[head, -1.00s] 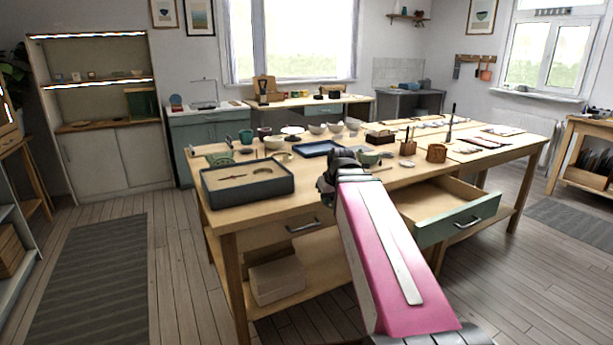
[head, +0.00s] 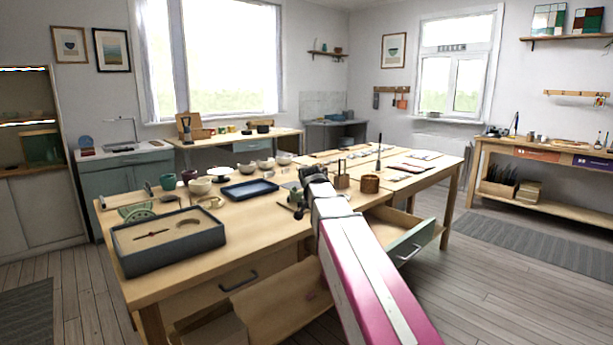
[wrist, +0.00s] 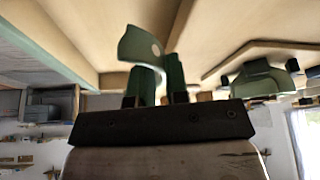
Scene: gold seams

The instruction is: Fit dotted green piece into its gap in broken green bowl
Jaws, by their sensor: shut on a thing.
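The dotted green piece (wrist: 140,46) is a curved pale-green shard with a white dot, seen in the wrist view. My gripper (wrist: 158,82) is shut on it, and the shard sticks out past the fingertips. A green bowl (wrist: 262,80), apparently the broken one, shows to the right in the wrist view, apart from the piece. Its gap cannot be made out. In the head view my gripper (head: 312,172) is over the worktable (head: 240,235), mostly hidden by my arm, and the piece cannot be seen there.
A grey tray (head: 170,255) with small pieces stands at the table's front left. A blue tray (head: 250,190), several bowls and cups stand behind it. A wooden pot (head: 370,184) stands right of my gripper. An open drawer (head: 408,242) juts out at the front right.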

